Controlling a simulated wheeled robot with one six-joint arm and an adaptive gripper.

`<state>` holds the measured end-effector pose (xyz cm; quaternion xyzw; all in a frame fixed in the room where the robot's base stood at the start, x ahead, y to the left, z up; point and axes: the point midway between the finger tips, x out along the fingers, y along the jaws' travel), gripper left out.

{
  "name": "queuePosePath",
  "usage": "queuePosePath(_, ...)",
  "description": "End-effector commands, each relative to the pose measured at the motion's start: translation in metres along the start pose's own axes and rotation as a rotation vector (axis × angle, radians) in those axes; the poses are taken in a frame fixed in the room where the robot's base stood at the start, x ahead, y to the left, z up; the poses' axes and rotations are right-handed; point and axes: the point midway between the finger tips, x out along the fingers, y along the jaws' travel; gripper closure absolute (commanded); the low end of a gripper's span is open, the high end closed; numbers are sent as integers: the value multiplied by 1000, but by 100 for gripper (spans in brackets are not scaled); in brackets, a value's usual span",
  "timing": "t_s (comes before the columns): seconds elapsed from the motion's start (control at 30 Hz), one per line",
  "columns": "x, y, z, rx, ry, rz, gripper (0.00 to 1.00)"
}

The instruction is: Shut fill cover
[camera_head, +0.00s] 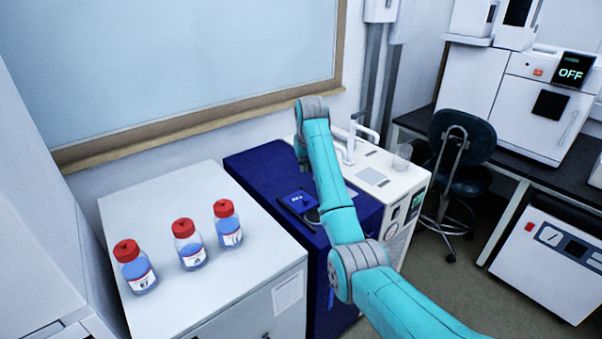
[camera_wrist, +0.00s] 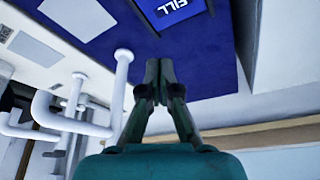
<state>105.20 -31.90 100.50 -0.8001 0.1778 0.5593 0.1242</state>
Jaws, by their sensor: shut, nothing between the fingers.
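The fill cover (camera_head: 298,201) is a small blue panel with pale lettering, on top of the dark blue cabinet (camera_head: 256,165). A dark round shape lies beside it, partly behind my arm; I cannot tell how far the cover is open. In the wrist view, the lettered cover (camera_wrist: 172,8) shows at the top edge, cut off by the frame. My gripper (camera_wrist: 160,66) is shut and empty, with its fingertips together over the blue cabinet top, apart from the lettering in the picture. In the head view my arm mostly hides the gripper.
White pipes (camera_wrist: 118,85) rise close to my gripper, from the white machine (camera_head: 400,180) right of the cabinet. A clear beaker (camera_head: 402,157) stands on that machine. Several red-capped bottles, one in the middle (camera_head: 189,246), stand on the white cabinet at left. A window wall is behind.

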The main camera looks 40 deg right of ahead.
Motion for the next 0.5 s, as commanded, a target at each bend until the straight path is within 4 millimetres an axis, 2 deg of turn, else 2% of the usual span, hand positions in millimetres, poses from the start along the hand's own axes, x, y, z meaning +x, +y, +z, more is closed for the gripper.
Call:
queuePosePath(0.23, 42, 0, 1, 0, -3, 0, 100)
queuePosePath(0.5, 74, 0, 0, 0, -1, 0, 100)
